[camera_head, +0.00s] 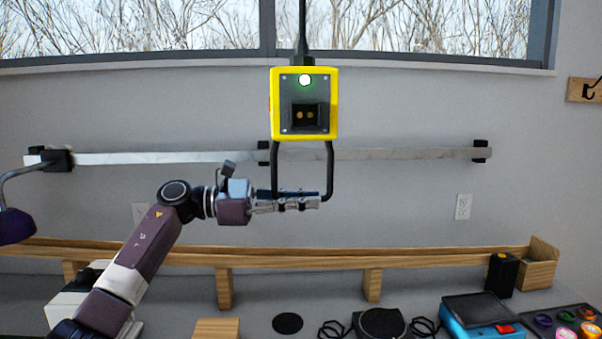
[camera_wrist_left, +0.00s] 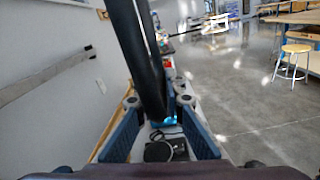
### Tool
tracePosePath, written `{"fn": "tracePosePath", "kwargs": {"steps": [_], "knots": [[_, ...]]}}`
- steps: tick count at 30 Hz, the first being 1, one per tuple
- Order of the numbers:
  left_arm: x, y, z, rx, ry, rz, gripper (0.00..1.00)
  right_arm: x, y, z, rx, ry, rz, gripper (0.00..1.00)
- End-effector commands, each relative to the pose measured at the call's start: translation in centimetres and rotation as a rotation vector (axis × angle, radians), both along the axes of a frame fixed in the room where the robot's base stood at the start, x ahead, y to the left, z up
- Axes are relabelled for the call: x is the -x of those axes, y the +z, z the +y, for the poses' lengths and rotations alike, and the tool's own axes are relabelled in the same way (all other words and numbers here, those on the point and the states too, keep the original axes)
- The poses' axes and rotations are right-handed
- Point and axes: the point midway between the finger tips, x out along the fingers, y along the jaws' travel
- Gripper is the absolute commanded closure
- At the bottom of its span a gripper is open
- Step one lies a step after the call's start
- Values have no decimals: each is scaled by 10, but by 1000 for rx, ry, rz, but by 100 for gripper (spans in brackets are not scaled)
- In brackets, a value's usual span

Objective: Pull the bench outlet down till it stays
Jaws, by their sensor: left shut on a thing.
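The bench outlet (camera_head: 304,88) is a yellow box with a dark face, a socket and a lit green light. It hangs on a black cord from above, in the middle of the head view. A black U-shaped handle (camera_head: 330,165) hangs below it. My left gripper (camera_head: 300,200) is shut on the bottom bar of the handle, its fingers lying along the bar. In the left wrist view the black handle (camera_wrist_left: 140,60) runs down between the two blue-padded fingers. My right gripper is in neither view.
A metal rail (camera_head: 400,155) crosses the wall behind. Below are a wooden shelf (camera_head: 310,258), a blue device (camera_head: 480,312), a black round-topped device (camera_head: 380,323) and a wooden block (camera_head: 216,328). A purple lamp (camera_head: 15,225) stands at far left. Air around the outlet is clear.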

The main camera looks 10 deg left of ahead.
Motion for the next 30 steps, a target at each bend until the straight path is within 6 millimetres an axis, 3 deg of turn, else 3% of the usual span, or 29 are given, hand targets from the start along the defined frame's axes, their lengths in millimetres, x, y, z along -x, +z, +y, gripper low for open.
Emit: {"fn": "tracePosePath", "kwargs": {"steps": [1,3,9,12,17,24,25,30], "knots": [[0,-21,-2,-5,-12,6,100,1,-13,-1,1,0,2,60],[-3,-34,-2,-5,-13,4,100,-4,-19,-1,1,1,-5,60],[-6,-55,-2,-5,-13,2,100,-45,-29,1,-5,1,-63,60],[-7,-58,-2,-5,-12,3,100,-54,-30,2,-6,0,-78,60],[-8,-59,-1,-6,-11,3,100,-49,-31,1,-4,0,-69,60],[-8,-59,-1,-6,-10,3,100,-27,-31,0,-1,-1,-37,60],[-8,-59,-1,-6,-10,3,87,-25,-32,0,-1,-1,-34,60],[-8,-58,-1,-4,-8,1,73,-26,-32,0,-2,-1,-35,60]]}}
